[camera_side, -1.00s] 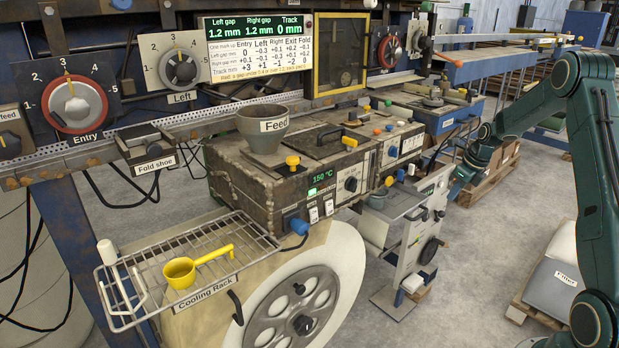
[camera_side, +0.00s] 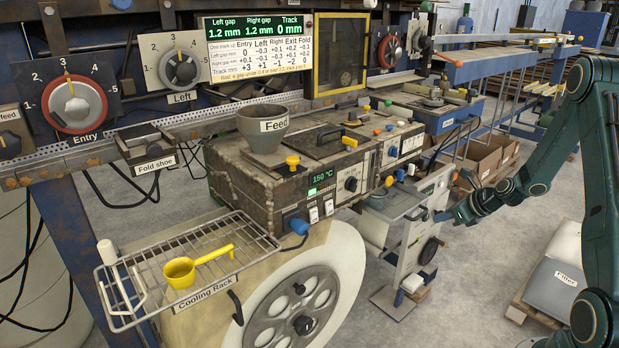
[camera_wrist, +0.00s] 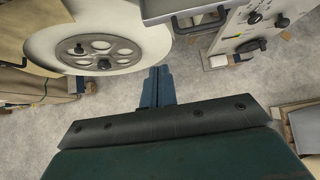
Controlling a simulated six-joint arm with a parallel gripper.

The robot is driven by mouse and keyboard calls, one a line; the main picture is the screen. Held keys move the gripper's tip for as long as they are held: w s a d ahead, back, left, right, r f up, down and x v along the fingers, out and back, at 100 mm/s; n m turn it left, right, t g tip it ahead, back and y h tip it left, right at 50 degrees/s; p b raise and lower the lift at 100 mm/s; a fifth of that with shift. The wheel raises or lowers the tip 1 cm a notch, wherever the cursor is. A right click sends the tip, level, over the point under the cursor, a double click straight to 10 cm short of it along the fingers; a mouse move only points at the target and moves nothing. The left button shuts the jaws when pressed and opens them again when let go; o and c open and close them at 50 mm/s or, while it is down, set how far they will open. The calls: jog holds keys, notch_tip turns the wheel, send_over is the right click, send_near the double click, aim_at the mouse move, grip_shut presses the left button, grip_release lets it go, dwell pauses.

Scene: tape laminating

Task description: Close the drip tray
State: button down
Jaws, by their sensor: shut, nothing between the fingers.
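A flat grey metal tray (camera_side: 400,203), which looks like the drip tray, sticks out at the right end of the heated machine, with a dark handle on its front edge. It also shows at the top of the wrist view (camera_wrist: 180,9), with its dark handle below its edge. My gripper (camera_side: 441,216) is shut and empty, just right of the tray's handle in the side view. In the wrist view my gripper (camera_wrist: 158,70) points up the picture at a place below and left of the handle, with a visible gap between them.
A white control panel (camera_side: 415,240) with a dark knob stands close to my gripper. A large pale reel (camera_side: 310,285) is left of the tray. A cooling rack (camera_side: 210,255) holds a yellow scoop (camera_side: 198,266). Boxes (camera_side: 485,160) lie behind my arm. Grey floor is open below.

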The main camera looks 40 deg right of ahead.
jog(key=shift+w+f, duration=0.1)
send_near(395, 214)
jog(key=s+a+f, duration=0.1)
jog(key=a+f, duration=0.2)
jog(key=f, duration=0.1)
jog(key=shift+w+a+f, duration=0.1)
jog(key=shift+w+f, duration=0.15)
jog(key=shift+w, duration=0.65)
jog(key=w, duration=0.4)
jog(key=shift+w, duration=0.15)
jog(key=shift+w+r, duration=0.1)
jog(key=shift+w, duration=0.3)
jog(key=shift+a, duration=0.1)
jog(key=shift+s, duration=0.1)
